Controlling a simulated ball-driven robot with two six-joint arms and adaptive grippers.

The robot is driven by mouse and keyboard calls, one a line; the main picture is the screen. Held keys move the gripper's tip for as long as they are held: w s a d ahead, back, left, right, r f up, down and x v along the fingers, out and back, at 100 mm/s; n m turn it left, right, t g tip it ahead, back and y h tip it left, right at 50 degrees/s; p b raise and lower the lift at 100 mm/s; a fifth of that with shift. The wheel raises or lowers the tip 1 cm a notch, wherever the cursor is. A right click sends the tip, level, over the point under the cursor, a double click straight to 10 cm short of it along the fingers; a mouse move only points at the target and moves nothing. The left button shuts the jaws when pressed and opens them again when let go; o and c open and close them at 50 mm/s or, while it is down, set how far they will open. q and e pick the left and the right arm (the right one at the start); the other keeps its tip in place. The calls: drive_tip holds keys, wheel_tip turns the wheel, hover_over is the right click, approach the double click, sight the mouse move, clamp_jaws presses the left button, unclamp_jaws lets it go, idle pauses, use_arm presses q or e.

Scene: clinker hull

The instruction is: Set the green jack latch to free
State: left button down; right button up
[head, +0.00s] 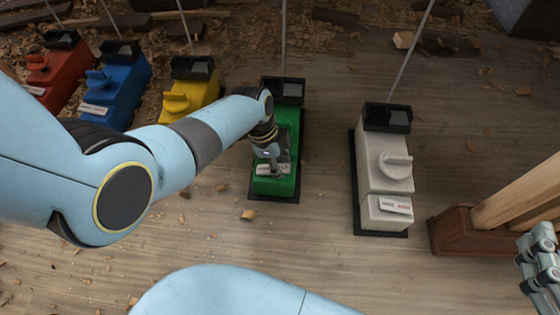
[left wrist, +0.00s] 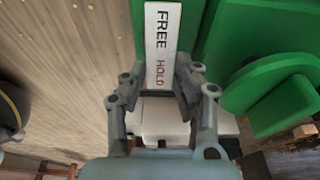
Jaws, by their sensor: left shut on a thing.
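The green jack (head: 289,128) stands on a black base on the plank floor. My left gripper (head: 275,172) is over its near end and hides part of it. In the left wrist view, my left gripper (left wrist: 160,92) straddles the end of a white plate (left wrist: 162,40) marked FREE and HOLD, at the HOLD end. A pale block (left wrist: 165,115), seemingly the latch, lies between the fingers, which are closed on it; its exact setting is partly hidden. A round green knob (left wrist: 275,95) is to the right. My right gripper (head: 541,270) is at the right edge, partly cut off, away from the jacks.
Yellow (head: 190,95), blue (head: 115,88) and red (head: 58,70) jacks stand to the left. A white jack (head: 385,165) stands to the right. A brown wooden block with beams (head: 465,230) is at the right. Wood chips litter the floor.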

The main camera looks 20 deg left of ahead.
sight(268, 169)
use_arm(q)
drive_tip(key=c, duration=1.3)
unclamp_jaws()
drive_tip(key=shift+r, duration=0.1)
drive_tip(key=v, duration=1.1)
drive_tip(key=shift+a+r, duration=0.1)
drive_tip(key=shift+r, duration=0.25)
drive_tip(key=shift+s+f, duration=0.1)
